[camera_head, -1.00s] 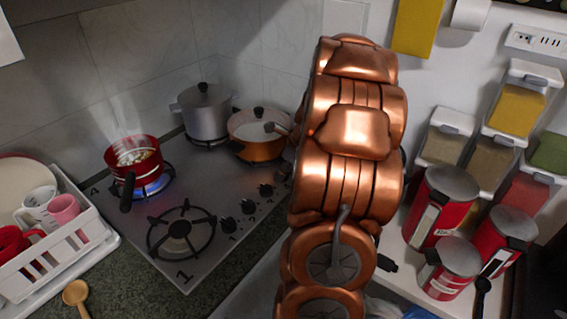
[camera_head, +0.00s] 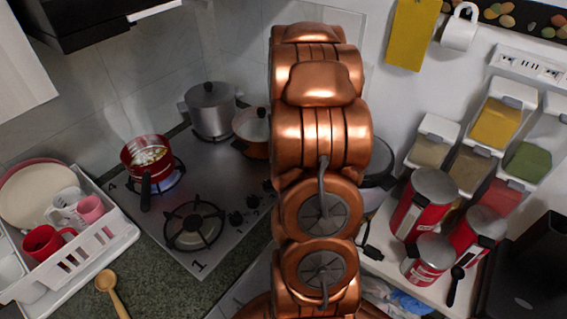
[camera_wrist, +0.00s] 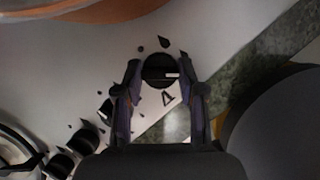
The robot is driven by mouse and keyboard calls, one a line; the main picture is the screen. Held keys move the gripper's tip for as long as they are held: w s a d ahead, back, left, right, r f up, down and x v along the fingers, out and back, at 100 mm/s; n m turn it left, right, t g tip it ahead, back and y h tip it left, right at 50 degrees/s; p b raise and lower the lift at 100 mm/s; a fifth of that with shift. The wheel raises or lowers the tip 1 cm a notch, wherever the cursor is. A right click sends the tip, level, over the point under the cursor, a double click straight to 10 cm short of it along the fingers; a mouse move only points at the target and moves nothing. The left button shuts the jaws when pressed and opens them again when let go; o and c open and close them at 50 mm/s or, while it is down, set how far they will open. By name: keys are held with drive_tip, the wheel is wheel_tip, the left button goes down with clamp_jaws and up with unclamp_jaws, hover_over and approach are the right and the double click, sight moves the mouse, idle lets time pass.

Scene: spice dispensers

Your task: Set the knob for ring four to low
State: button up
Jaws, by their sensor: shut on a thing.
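The ring four knob (camera_wrist: 158,68) is round and black with a white mark pointing right in the wrist view. A black "4" is printed beside it on the grey cooktop (camera_wrist: 225,30). My gripper (camera_wrist: 160,75) is shut on this knob, one finger on each side. Three more black knobs (camera_wrist: 85,140) run in a line toward the lower left. In the head view the cooktop (camera_head: 214,168) is partly covered by my copper arm. Two of its knobs (camera_head: 236,218) show there, but the ring four knob and my gripper are hidden.
A red pot (camera_head: 148,162) steams over a blue flame. A dark round thing (camera_wrist: 272,128) is close to my gripper's right. Red canisters (camera_head: 425,205) stand right of my arm.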

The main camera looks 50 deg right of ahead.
drive_tip(key=shift+r+m+g+h, duration=0.1)
drive_tip(key=shift+m+g+h, duration=0.25)
drive_tip(key=shift+m, duration=0.75)
drive_tip(key=shift+w+m+h, duration=0.1)
drive_tip(key=shift+m+h, duration=0.15)
drive_tip(key=shift+m, duration=0.55)
drive_tip(key=o, duration=1.1)
drive_tip(key=shift+g, duration=0.25)
drive_tip(key=shift+o, duration=0.2)
drive_tip(key=v, duration=1.1)
drive_tip(key=shift+r, duration=0.35)
drive_tip(key=shift+a, duration=0.15)
